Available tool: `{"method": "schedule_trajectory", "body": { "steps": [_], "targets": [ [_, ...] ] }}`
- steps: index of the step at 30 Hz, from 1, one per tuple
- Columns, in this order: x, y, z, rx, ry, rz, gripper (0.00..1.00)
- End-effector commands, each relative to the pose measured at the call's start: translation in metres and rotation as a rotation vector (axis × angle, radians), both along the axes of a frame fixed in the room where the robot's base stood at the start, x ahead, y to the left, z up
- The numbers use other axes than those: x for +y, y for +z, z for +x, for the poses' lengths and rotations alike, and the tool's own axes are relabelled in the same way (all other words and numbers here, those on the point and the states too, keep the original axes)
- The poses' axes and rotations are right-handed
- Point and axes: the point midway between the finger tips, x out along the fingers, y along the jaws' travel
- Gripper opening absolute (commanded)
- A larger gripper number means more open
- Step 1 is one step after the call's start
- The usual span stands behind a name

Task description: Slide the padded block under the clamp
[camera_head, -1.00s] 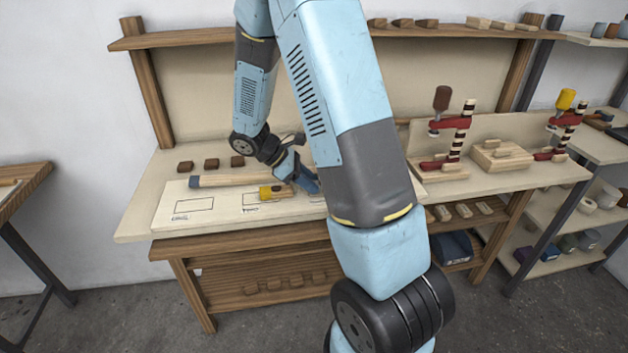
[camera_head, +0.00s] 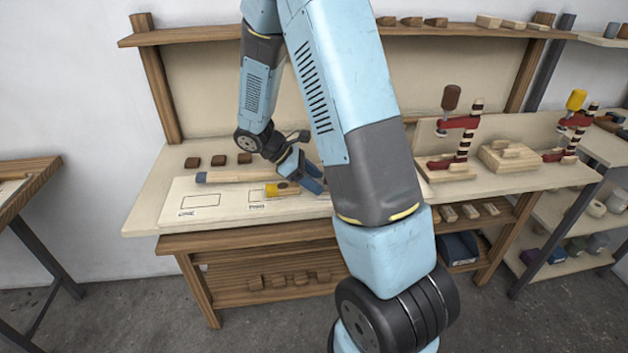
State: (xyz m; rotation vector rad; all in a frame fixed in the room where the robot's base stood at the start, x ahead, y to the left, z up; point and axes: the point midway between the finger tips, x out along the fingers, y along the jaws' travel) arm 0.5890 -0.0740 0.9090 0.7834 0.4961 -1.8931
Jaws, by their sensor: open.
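Two red clamps stand on the right part of the bench: one with a brown handle (camera_head: 456,135) and one with a yellow handle (camera_head: 571,125). Between them lies a pale wooden block (camera_head: 510,156) with a smaller piece on top. I cannot tell which piece is the padded block. My gripper (camera_head: 314,180) is open, low over the left part of the bench, well left of the clamps. A yellow-ended piece (camera_head: 282,188) lies on the pale board just left of my gripper. I cannot see anything between the fingers, and my upper arm hides the bench to their right.
The pale board (camera_head: 225,213) has drawn rectangles. A long blue-ended rod (camera_head: 230,176) lies along its back edge, with small dark blocks (camera_head: 218,160) behind. A shelf (camera_head: 460,32) runs above the bench. A side rack (camera_head: 590,215) stands at the right.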

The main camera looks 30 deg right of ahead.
Motion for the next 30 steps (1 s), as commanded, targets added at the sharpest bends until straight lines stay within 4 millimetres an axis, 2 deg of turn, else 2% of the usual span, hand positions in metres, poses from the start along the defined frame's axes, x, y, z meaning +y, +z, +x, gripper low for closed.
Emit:
{"method": "schedule_trajectory", "body": {
  "steps": [5,18,24,30],
  "targets": [
    [0.015,0.016,0.008,-0.003,0.003,0.001,0.61],
    [0.068,0.074,0.033,-0.002,0.001,0.000,0.61],
    [0.082,0.089,0.040,-0.001,-0.001,0.001,0.61],
    [0.086,0.094,0.041,0.000,0.000,0.000,0.61]
  ]
}}
